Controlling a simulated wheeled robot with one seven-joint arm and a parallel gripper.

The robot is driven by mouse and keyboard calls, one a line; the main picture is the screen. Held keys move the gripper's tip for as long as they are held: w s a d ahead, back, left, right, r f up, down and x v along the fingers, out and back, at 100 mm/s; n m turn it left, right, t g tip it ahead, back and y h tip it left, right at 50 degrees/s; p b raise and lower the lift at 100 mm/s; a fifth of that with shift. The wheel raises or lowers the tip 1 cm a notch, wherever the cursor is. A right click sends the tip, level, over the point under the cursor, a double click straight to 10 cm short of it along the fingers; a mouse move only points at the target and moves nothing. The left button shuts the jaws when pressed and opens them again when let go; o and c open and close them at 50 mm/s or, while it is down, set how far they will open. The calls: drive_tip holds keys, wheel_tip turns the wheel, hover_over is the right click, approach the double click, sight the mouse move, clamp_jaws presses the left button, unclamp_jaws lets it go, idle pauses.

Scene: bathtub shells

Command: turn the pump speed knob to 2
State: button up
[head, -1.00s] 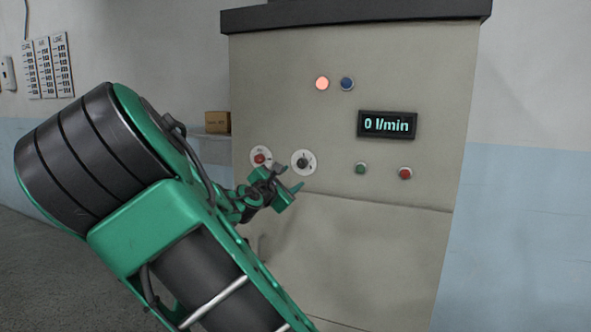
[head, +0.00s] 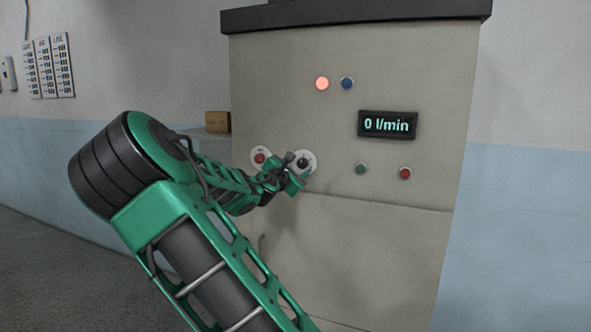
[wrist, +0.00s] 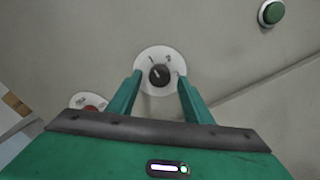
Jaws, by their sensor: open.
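The pump speed knob is a dark knob (head: 303,161) on a round white dial on the grey cabinet front. In the wrist view the knob (wrist: 159,75) lies ahead of my gripper (wrist: 158,85), between the lines of its two green fingers. The fingers are apart and nothing is between them; I cannot tell whether they touch the dial. The display (head: 387,124) reads 0 l/min.
A red knob on a white dial (head: 260,158) sits just left of the dark knob. A green button (head: 361,168) and a red button (head: 405,173) are to the right. Above are a lit red lamp (head: 322,83) and a blue one (head: 347,83). A small box (head: 217,122) stands at left.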

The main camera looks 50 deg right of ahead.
drive_tip(key=shift+w+d, duration=0.2)
drive_tip(key=shift+d, duration=0.3)
drive_tip(key=shift+c, duration=0.7)
drive_tip(key=c, duration=0.9)
drive_tip(key=shift+a, duration=0.1)
